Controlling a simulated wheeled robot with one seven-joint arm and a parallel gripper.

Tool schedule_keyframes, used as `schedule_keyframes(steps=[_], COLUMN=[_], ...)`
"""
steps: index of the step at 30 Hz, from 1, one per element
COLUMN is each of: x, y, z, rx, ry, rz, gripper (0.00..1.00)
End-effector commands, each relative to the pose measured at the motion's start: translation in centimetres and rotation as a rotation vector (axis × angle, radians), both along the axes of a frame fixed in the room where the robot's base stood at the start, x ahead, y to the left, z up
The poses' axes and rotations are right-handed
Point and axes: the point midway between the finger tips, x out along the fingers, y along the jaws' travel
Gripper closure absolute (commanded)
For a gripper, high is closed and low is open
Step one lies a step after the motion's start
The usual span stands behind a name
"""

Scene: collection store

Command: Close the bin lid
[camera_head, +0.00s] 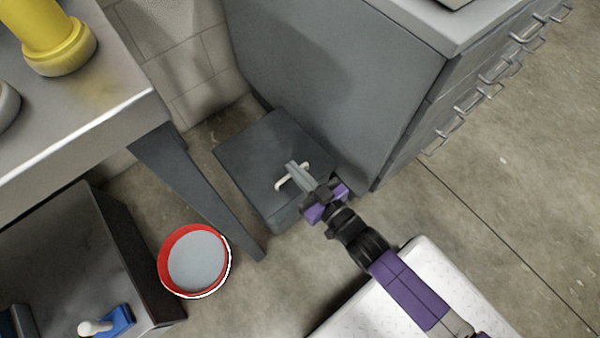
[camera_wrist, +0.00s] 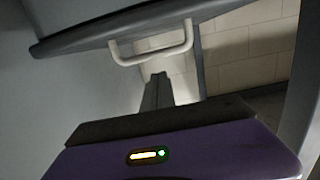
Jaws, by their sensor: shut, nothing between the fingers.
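The bin is a dark grey box on the floor, beside the grey cabinet. Its flat lid (camera_head: 262,145) shows from above in the head view, with a pale bar handle (camera_head: 281,184) near the front. In the wrist view the lid (camera_wrist: 120,25) is a grey panel across the top, and the handle (camera_wrist: 150,58) hangs from its edge. My gripper (camera_head: 291,165) is shut and empty. In the wrist view its fingertips (camera_wrist: 157,76) are just below the handle in the picture. I cannot tell whether they touch it. How far the lid stands open is unclear.
The grey drawer cabinet (camera_head: 340,75) stands close on the right of the bin. A table leg (camera_head: 198,185) and a red-rimmed bucket (camera_head: 165,260) are to its left. A brick wall (camera_head: 185,65) is behind. Open floor (camera_head: 510,180) lies at the right.

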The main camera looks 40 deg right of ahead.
Motion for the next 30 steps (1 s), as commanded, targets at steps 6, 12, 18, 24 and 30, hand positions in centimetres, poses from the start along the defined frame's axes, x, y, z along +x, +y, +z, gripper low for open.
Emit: schedule_keyframes(steps=[6, 12, 18, 24, 30], x=[-2.8, -6.6, -8.6, -9.1, -9.0], y=[0.1, 0.1, 0.1, 0.1, 0.0], z=[1.1, 0.6, 0.3, 0.2, 0.0], rx=[0.0, 0.001, 0.0, 0.0, -0.011], ry=[-0.004, -0.009, -0.012, -0.014, -0.002], rz=[0.0, 0.0, 0.001, 0.001, -0.002], gripper=[1.0, 1.0, 1.0, 1.0, 1.0])
